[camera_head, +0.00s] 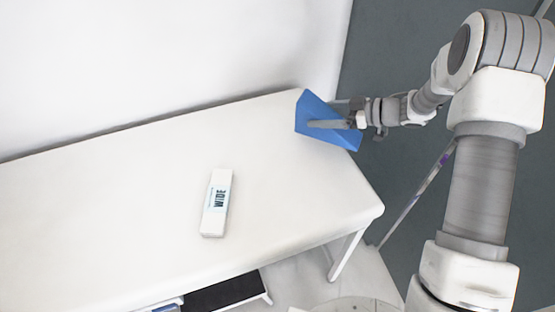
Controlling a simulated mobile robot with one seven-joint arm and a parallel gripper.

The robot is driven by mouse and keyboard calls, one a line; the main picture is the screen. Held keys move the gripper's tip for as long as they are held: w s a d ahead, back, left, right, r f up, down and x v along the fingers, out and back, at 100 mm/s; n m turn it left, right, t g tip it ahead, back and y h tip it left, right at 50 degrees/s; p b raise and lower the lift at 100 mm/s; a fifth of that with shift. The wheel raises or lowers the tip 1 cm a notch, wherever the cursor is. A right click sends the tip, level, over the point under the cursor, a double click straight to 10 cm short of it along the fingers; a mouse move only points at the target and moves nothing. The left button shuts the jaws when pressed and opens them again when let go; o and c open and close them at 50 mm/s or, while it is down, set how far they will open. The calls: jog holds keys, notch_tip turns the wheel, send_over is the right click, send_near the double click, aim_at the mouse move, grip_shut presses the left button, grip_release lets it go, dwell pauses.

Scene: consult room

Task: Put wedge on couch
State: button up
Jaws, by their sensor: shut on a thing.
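The blue wedge (312,109) is at the far right end of the white couch (120,195), close to the wall. My gripper (330,118) reaches in from the right and is shut on the wedge. Part of the wedge is hidden behind the fingers. Its right part reaches past the couch's end edge. I cannot tell whether the wedge touches the couch top or is held just above it.
A white wall runs along the back. A black step (225,291) stands below the front edge. The couch's left part is clear.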

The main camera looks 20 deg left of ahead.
jog(key=shift+s+a+f+b, duration=0.65)
jog(key=shift+s+a+f, duration=0.15)
jog(key=shift+s+f, duration=0.85)
jog(key=shift+s+a+f+b, duration=0.6)
jog(key=shift+s+a+f, duration=0.25)
jog(key=shift+s+f, duration=0.75)
jog(key=shift+s+a+f+b, duration=0.75)
jog(key=shift+s+f, duration=0.6)
jog(key=shift+f, duration=0.55)
jog(key=shift+f, duration=0.1)
